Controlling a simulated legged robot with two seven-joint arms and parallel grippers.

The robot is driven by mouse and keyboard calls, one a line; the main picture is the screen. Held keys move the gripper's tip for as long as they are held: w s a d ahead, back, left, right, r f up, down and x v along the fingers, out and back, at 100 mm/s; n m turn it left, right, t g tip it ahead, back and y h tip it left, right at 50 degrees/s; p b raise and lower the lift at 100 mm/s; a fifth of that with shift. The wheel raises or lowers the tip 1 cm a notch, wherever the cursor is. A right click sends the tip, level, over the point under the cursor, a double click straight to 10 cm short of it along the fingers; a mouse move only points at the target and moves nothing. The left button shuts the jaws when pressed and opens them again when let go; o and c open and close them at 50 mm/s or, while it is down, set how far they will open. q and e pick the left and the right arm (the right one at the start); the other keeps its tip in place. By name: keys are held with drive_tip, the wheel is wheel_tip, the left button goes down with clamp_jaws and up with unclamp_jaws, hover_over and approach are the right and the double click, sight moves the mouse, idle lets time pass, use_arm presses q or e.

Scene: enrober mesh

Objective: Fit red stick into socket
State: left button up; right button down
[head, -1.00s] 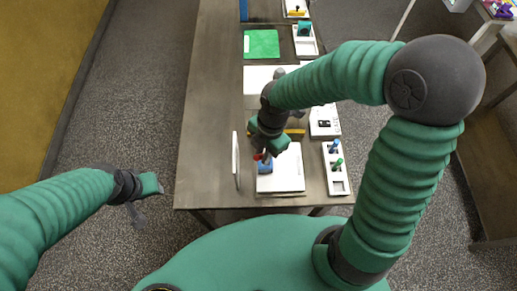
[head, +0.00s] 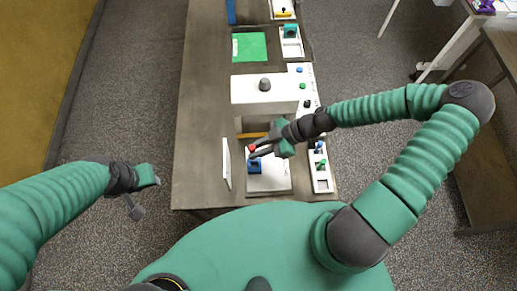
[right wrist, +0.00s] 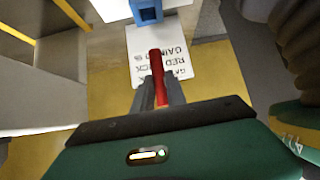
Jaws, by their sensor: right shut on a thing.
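The red stick (right wrist: 157,72) is gripped between the two fingers of my right gripper (right wrist: 158,94). In the head view only its red end (head: 252,148) shows beside the right gripper (head: 262,152). A blue block with a square opening, which looks like the socket (right wrist: 147,10), is at the top of the right wrist view. A visible gap lies between it and the stick's tip there. In the head view the blue socket (head: 255,167) stands on a white board, just below the red end. My left gripper (head: 138,200) hangs off the table's left side; its fingers are unclear.
The white board (head: 276,181) lies near the table's front edge, between an upright white panel (head: 227,165) and a white tray (head: 322,183) with blue and green pegs. A white box-like fixture (head: 264,95) stands behind. The table's left strip is clear.

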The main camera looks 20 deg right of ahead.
drive_tip(key=f+b, duration=0.2)
drive_tip(key=f, duration=0.1)
drive_tip(key=d+f+b, duration=0.1)
drive_tip(key=f, duration=0.1)
drive_tip(key=shift+b, duration=0.35)
drive_tip(key=shift+a+f+b, duration=0.3)
drive_tip(key=shift+a+f, duration=0.05)
drive_tip(key=shift+f, duration=0.05)
drive_tip(key=shift+d, duration=0.2)
drive_tip(key=shift+s+a, duration=0.1)
drive_tip(key=shift+a, duration=0.05)
drive_tip(key=shift+f+b, duration=1.5)
drive_tip(key=shift+f, duration=0.55)
idle(0.5)
